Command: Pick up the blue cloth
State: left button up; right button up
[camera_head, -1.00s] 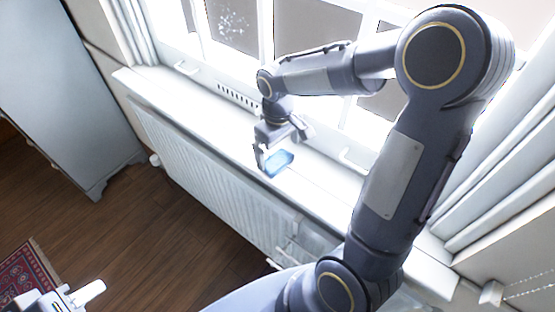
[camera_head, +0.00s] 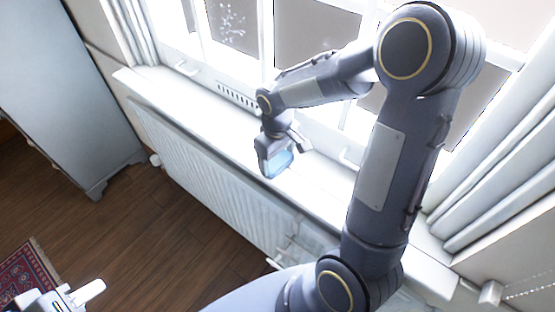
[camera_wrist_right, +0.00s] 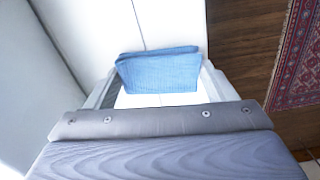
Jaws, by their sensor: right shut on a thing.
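The blue cloth (camera_head: 280,163) is a small folded piece at the white windowsill. My right gripper (camera_head: 272,166) points down over it and is shut on it. In the right wrist view, the cloth (camera_wrist_right: 160,71) spans the space between the two fingers of the right gripper (camera_wrist_right: 160,82). I cannot tell whether the cloth still touches the sill. My left gripper (camera_head: 72,297) shows only partly at the bottom left corner, far from the cloth; its jaw state is unclear.
The windowsill (camera_head: 215,125) runs along the window above a white radiator (camera_head: 195,170). White window handles and frame bars stand behind the gripper. A grey wardrobe (camera_head: 65,95) is at the left. A red patterned rug (camera_head: 28,270) lies on the open wooden floor.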

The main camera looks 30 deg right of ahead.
aim_at(277, 158)
jog(key=shift+r, duration=0.1)
jog(key=shift+r, duration=0.3)
notch_tip(277, 158, up, 2)
jog(key=shift+w+r, duration=0.1)
jog(key=s+a+r+b, duration=0.1)
jog(key=s+a+r, duration=0.1)
jog(key=a+r, duration=0.8)
jog(key=a, duration=0.3)
jog(key=shift+s+a, duration=0.4)
